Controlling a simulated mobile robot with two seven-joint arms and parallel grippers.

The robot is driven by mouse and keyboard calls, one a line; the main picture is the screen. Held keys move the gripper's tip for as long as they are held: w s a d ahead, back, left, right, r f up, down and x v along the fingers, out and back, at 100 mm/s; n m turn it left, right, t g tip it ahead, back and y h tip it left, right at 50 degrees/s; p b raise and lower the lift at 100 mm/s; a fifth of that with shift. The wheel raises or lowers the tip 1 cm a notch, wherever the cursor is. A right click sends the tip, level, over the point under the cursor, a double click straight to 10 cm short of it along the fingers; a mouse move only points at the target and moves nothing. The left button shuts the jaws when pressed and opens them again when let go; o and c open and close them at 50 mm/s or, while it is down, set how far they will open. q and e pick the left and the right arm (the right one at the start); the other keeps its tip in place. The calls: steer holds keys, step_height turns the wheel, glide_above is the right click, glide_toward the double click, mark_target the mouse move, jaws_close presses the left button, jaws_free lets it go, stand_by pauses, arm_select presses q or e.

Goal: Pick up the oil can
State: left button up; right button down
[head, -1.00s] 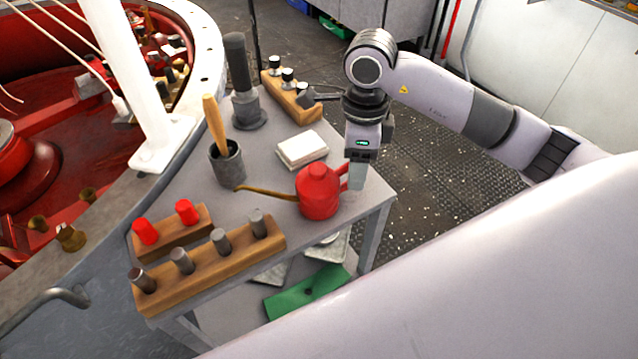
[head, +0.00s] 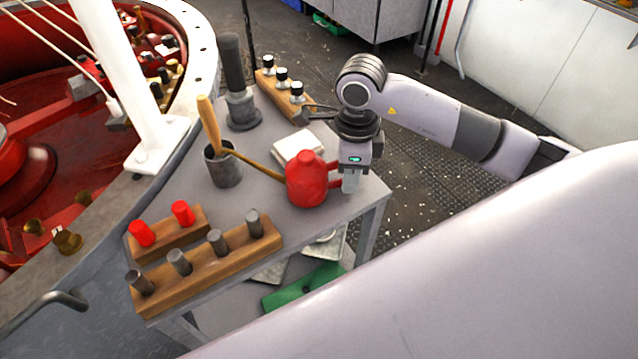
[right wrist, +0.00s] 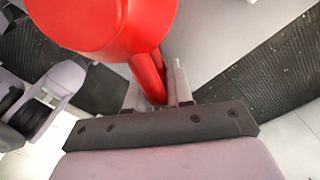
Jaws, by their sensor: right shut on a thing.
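The red oil can (head: 306,180) is at the right part of the grey table (head: 262,222) in the head view, its long brass spout pointing left and up toward the grey cup. My right gripper (head: 350,184) is shut on the can's handle, on the can's right side. In the right wrist view the red can (right wrist: 105,22) fills the upper left, and its handle lies between the two fingers (right wrist: 160,95). The can seems slightly raised and tilted; its underside is hidden. My left gripper does not show.
A grey cup (head: 224,170) with a wooden-handled tool stands near the spout. A white block stack (head: 298,146) lies behind the can. Wooden racks with pegs (head: 215,262) stand in front, and another rack (head: 285,95) at the back. A dark cylinder tool (head: 238,85) stands behind the cup.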

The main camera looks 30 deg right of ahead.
steer(key=shift+r, duration=0.1)
step_height(320, 180, up, 9)
steer(key=shift+w+f, duration=0.1)
step_height(320, 180, up, 11)
steer(key=p, duration=0.2)
stand_by(0.7)
